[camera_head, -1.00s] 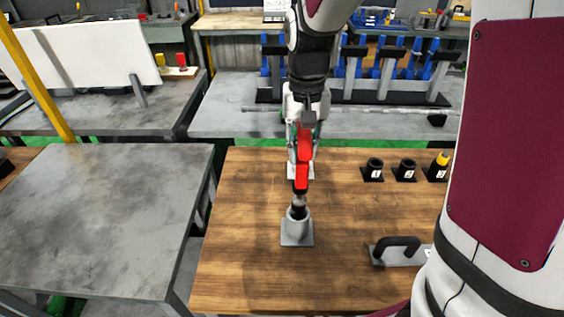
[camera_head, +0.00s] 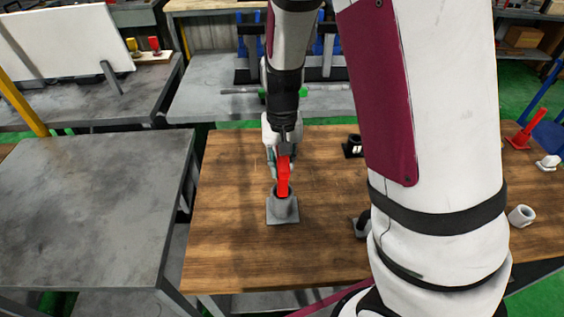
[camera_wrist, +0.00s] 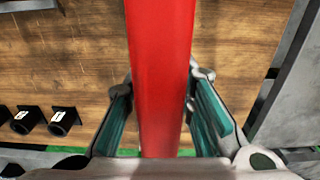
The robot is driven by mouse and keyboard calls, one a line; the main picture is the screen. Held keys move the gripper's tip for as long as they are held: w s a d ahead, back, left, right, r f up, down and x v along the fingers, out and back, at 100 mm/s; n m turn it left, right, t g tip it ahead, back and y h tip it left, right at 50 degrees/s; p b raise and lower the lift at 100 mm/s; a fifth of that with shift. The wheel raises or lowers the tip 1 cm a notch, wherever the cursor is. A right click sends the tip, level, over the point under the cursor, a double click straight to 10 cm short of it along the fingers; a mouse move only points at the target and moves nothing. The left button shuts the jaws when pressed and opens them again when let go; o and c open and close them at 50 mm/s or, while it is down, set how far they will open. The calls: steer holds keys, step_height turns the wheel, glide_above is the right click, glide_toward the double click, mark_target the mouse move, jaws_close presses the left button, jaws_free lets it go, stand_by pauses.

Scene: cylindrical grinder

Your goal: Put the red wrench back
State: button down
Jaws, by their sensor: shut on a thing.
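The red wrench (camera_head: 284,180) is upright in my gripper (camera_head: 281,168). Its lower end is inside the round mouth of a grey holder (camera_head: 283,210) with a square base on the wooden table; the metal part is hidden in the holder. I cannot tell whether it touches the bottom. In the wrist view the red handle (camera_wrist: 160,60) fills the middle, between the two teal-padded fingers of my gripper (camera_wrist: 160,112), which are shut on it.
A black holder (camera_head: 353,147) stands behind on the wooden table (camera_head: 230,245). My arm hides much of the table's right side. A white cup (camera_head: 521,215) and a red tool (camera_head: 528,128) are at far right. The grey table (camera_head: 85,210) at left is bare.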

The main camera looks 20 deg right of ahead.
steer(key=c, duration=1.4)
jaws_free()
steer(key=shift+f, duration=0.1)
steer(key=shift+o, duration=0.2)
step_height(320, 180, up, 12)
steer(key=shift+r, duration=0.15)
steer(key=s+r+n+t, duration=0.1)
steer(key=s+r+t, duration=0.1)
steer(key=s+r, duration=0.3)
steer(key=s+r+n+t, duration=0.2)
steer(key=s+r, duration=0.4)
steer(key=s, duration=0.6)
steer(key=shift+s+r+n+t, duration=0.3)
steer(key=shift+s+t, duration=0.05)
steer(key=shift+t, duration=0.45)
